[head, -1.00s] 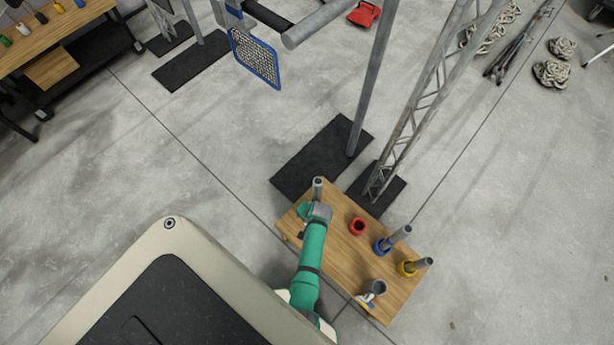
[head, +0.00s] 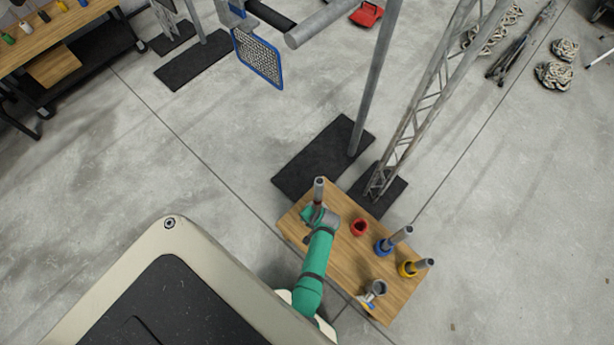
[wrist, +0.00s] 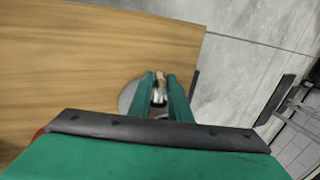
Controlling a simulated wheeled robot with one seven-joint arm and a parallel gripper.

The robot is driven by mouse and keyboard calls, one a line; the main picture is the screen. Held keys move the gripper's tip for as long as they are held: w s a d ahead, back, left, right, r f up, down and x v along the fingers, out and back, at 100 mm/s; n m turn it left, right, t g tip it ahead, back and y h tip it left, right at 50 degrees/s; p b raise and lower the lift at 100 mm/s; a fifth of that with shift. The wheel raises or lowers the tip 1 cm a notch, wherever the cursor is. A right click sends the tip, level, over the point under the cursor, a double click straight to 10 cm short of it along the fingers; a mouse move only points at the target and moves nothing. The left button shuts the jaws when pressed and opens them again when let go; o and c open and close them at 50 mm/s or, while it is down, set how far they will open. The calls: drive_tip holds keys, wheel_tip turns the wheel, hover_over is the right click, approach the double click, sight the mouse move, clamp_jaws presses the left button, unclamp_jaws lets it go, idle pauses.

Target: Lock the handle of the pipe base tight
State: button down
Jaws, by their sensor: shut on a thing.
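The pipe base stands at the far left corner of the wooden table, with a grey upright pipe (head: 319,188) in it. Its round grey plate (wrist: 127,98) shows partly in the wrist view, behind my fingers. My gripper (wrist: 160,88) is low over the table, beside the base. Its two green fingers are shut on a small handle (wrist: 159,94) with a silver and copper-coloured surface. Much of the base and handle is hidden by my gripper and wrist. I cannot tell how tight the handle is.
The wooden table (head: 345,262) also bears a red ring-shaped base (head: 359,228), a blue base (head: 383,247) and a yellow base (head: 406,269) with pipes, and a grey fitting (head: 376,289). A truss (head: 412,130) and a pole (head: 376,80) stand just behind the table.

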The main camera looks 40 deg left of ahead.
drive_tip(key=y, duration=0.4)
drive_tip(key=shift+w+d+t, duration=0.3)
drive_tip(key=shift+w+d, duration=0.05)
drive_tip(key=shift+d+f+y, duration=0.1)
drive_tip(key=shift+y, duration=1.4)
drive_tip(key=shift+w+y, duration=0.15)
drive_tip(key=shift+y, duration=0.25)
drive_tip(key=c, duration=1.3)
unclamp_jaws()
drive_tip(key=shift+s+d+f, duration=0.1)
drive_tip(key=shift+s+f, duration=0.05)
drive_tip(key=shift+s, duration=0.1)
drive_tip(key=shift+s, duration=0.1)
drive_tip(key=shift+s+f, duration=0.1)
drive_tip(key=shift+s, duration=0.15)
